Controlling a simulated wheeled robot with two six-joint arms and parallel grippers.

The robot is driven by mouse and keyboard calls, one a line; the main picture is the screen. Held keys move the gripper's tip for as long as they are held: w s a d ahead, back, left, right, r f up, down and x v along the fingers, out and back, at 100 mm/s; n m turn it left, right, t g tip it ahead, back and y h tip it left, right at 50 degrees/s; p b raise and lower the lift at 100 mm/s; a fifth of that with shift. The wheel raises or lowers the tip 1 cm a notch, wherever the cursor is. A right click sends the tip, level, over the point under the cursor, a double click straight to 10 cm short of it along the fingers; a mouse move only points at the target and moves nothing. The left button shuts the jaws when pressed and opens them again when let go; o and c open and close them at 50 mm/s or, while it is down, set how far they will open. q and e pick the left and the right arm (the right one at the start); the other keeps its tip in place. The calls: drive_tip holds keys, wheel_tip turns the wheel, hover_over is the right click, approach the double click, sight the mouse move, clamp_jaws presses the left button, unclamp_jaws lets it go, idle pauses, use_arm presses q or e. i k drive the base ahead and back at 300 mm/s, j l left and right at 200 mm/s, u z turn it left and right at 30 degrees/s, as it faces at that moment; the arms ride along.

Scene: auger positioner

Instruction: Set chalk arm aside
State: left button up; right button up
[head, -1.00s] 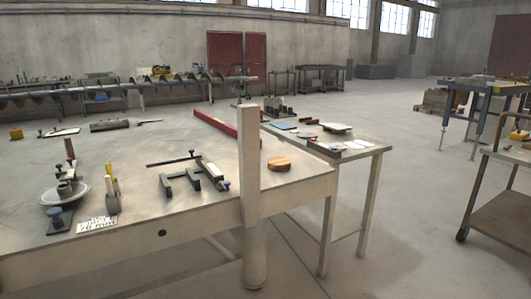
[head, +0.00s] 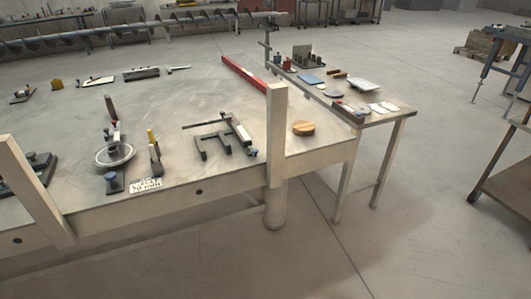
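No part is labelled clearly enough for me to tell which is the chalk arm. One candidate is a dark bracket (head: 222,142) on the large pale table, with a thin rod across its top and a small clamp. Another is a small upright holder with a yellow tip (head: 153,150), left of the bracket. Beside that holder is a round metal dish (head: 115,155) with a post in it. A dark red-handled piece (head: 111,110) is just behind the dish. Neither of my grippers is in view.
The large table (head: 200,90) has pale posts (head: 277,140) and (head: 35,190) at its front edge. A round wooden block (head: 303,128), a red bar (head: 243,74) and a printed card (head: 146,184) lie on it. A side table (head: 385,117) holds several items. The middle of the large table is mostly clear.

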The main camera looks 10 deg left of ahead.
sight(115, 126)
drive_tip(key=u, duration=1.25)
